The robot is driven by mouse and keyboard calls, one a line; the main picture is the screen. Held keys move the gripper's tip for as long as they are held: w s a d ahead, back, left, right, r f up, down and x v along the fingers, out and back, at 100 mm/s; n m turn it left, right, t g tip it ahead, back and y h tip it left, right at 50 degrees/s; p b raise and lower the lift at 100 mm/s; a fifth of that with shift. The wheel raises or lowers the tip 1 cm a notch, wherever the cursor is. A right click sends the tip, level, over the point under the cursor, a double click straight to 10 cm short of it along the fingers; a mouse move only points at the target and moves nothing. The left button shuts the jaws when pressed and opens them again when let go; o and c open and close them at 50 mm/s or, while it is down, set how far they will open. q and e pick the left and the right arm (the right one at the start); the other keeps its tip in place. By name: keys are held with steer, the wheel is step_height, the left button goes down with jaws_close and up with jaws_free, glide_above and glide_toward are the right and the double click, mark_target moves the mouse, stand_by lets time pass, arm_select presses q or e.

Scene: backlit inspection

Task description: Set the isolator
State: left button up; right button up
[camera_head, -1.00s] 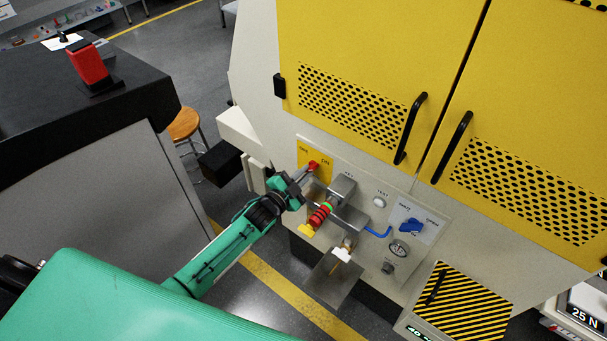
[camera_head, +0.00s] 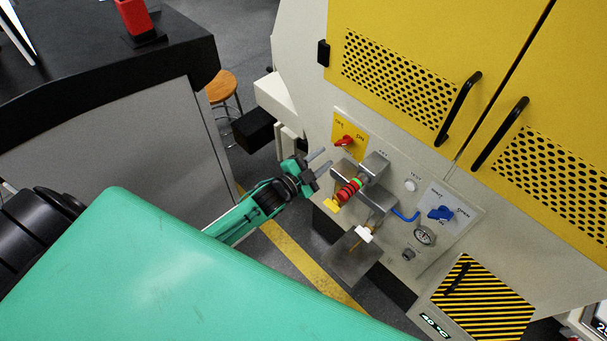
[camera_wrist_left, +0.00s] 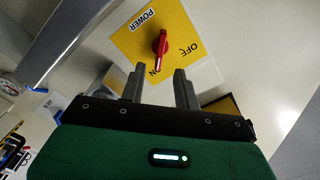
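The isolator is a red rotary knob (camera_head: 345,141) on a yellow plate (camera_head: 356,152) with OFF and ON labels, at the upper left of the machine's panel. In the left wrist view the knob (camera_wrist_left: 160,46) has its white-marked end towards the ON label; OFF is to its right and POWER at its upper left. My left gripper (camera_head: 321,162) stands off to the lower left of the knob, apart from it. Its two fingers are spread with nothing between them; in the left wrist view the gripper (camera_wrist_left: 159,88) has the knob beyond its fingertips. My right gripper is out of view.
Right of the isolator, a metal block holds a red-and-green striped part (camera_head: 348,191). Further right are a white test button (camera_head: 411,186), a blue valve handle (camera_head: 440,213) and a gauge (camera_head: 424,236). Yellow doors (camera_head: 420,60) hang above. A black-topped bench (camera_head: 100,70) stands left.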

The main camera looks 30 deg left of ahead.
arm_select(q)
steer(key=b+v, duration=0.1)
steer(key=v, duration=0.6)
steer(key=shift+s, duration=0.15)
steer(key=s+a+f+n+g+y, duration=0.2)
steer(key=s+f, duration=0.2)
steer(key=f, duration=0.7)
steer(key=s+a+f+n+g+y, duration=0.1)
steer(key=s+a+f+n+g, duration=0.3)
steer(key=f, duration=0.7)
steer(key=s+d+f+n+g+y, duration=0.15)
steer(key=s+f, duration=0.35)
steer(key=f, duration=0.7)
steer(key=s+f+n+g, duration=0.1)
steer(key=s+f, duration=0.4)
steer(key=s, duration=0.5)
steer(key=s+d+f+n+g+y, duration=0.1)
steer(key=s+f+g, duration=0.3)
steer(key=s, duration=0.6)
steer(key=s+d+f+n+g, duration=0.1)
steer(key=s+f+g, duration=0.2)
steer(key=s+f, duration=0.5)
steer(key=s, duration=0.3)
steer(key=shift+y, duration=0.35)
steer(key=shift+d+g, duration=0.15)
steer(key=shift+g, duration=0.1)
